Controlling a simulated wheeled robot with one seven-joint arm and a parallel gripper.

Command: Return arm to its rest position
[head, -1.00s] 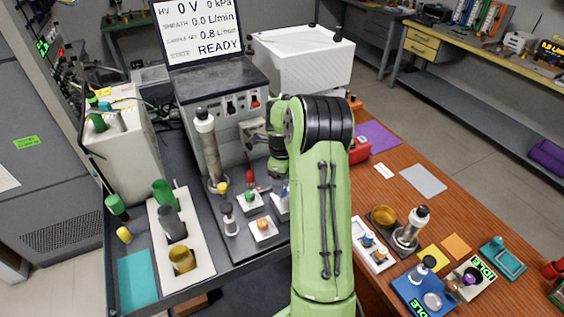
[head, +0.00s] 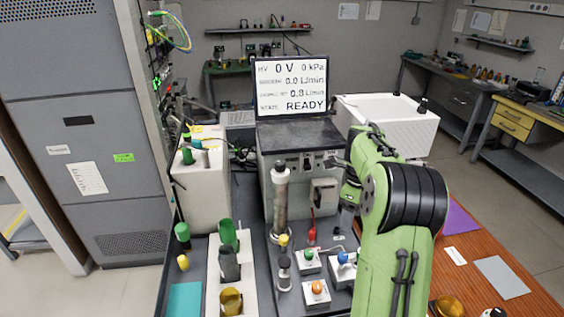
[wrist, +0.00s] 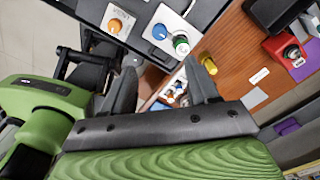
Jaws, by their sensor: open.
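My green arm (head: 395,240) with black joint bands stands at the right of the head view, bent at a high elbow beside the grey instrument with the READY screen (head: 291,88). My gripper (wrist: 162,88) shows in the wrist view with its two dark fingers apart and nothing between them. Beyond the fingers, the wrist view shows a brown wooden surface (wrist: 232,45) and small items below.
Control boxes with an orange knob (head: 317,287), a green knob (head: 308,254) and a blue knob (head: 343,258) lie close to my arm. A metal cylinder (head: 281,205) stands left of them. A white bin (head: 395,125) is behind my arm. Floor at far left is clear.

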